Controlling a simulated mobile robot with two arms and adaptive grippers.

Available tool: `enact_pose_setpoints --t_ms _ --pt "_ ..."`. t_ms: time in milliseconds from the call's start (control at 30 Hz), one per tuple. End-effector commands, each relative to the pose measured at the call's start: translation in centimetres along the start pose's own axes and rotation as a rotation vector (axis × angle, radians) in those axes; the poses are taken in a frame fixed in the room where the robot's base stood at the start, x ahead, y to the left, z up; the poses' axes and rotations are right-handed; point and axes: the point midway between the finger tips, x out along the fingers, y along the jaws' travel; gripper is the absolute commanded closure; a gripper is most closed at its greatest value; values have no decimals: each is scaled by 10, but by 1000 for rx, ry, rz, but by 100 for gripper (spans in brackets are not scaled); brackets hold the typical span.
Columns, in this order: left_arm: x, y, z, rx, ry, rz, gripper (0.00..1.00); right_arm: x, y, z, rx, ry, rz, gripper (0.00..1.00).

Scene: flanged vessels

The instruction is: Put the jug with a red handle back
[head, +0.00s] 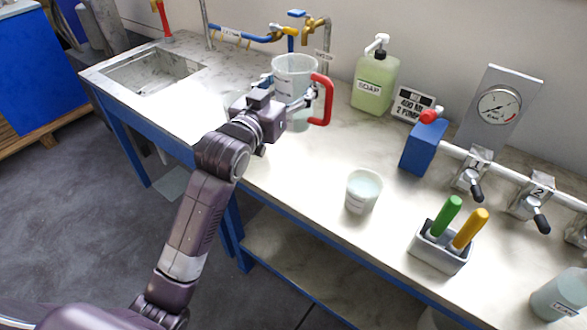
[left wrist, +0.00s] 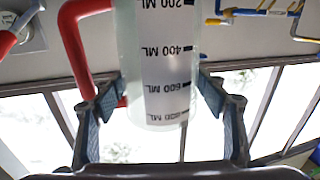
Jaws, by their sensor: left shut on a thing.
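The clear jug (head: 295,66) with the red handle (head: 322,98) is at the back of the counter, near the taps. My left gripper (head: 288,97) is shut around its body. The jug looks upright; I cannot tell whether its base touches the counter. In the left wrist view the jug (left wrist: 165,45), with black ML marks, stands between the two fingers of my left gripper (left wrist: 160,98). Its red handle (left wrist: 76,38) is at the left there. My right gripper is not in view.
A sink (head: 155,70) lies left of the jug. A soap bottle (head: 375,82), a blue box (head: 422,148) and a gauge (head: 499,106) stand along the wall. A small clear cup (head: 362,191) and a holder with green and yellow handles (head: 440,250) stand nearer the front.

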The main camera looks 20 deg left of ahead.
Motion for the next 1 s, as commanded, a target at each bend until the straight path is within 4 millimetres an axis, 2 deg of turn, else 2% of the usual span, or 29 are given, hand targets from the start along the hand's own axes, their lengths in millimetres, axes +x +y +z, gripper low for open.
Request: enact_pose_setpoints --t_ms 33,133,267,367,700,800,1000 --pt "6 -4 -11 2 7 1 67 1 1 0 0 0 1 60" --pt "13 -8 -21 1 5 1 67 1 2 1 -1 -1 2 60" --pt "17 -10 -20 -1 0 2 67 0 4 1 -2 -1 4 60" --pt "17 -11 -1 -2 -5 1 67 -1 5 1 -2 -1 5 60" --pt "17 -12 88 -1 -4 1 67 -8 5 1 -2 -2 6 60" --pt "18 -12 109 -1 -2 1 67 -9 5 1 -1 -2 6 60" --pt "18 -12 129 0 3 1 67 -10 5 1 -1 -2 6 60"
